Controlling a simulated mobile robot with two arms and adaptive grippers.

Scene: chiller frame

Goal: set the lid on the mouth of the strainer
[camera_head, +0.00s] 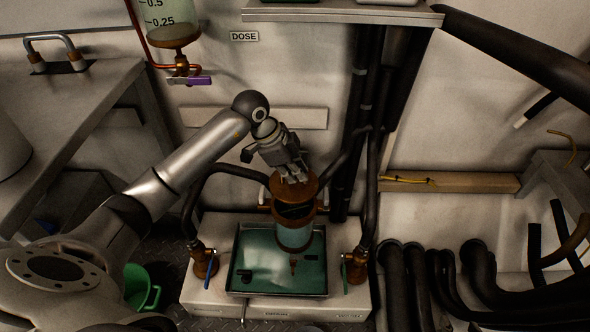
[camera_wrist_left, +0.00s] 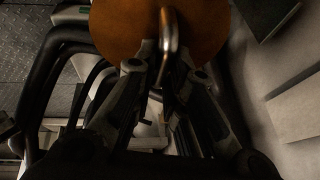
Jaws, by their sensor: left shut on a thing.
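The copper-coloured lid (camera_head: 296,186) is a round disc, held at the top of the strainer in the head view. The strainer (camera_head: 295,236) is a teal cylinder with a copper upper part, standing over a tray. A dark band shows between lid and strainer; I cannot tell whether they touch. My left gripper (camera_head: 293,177) comes down from above and is shut on the lid. In the left wrist view the lid (camera_wrist_left: 150,28) fills the top middle, and its metal handle (camera_wrist_left: 169,40) is between the fingertips (camera_wrist_left: 160,62). My right gripper is not in view.
The green-filled tray (camera_head: 235,285) sits on a pale base between two valves, with a blue handle (camera_head: 210,259) at left and a green handle (camera_head: 345,277) at right. Dark pipes flank the strainer. A green cup (camera_head: 140,288) and a dosing vessel (camera_head: 172,25) are at left.

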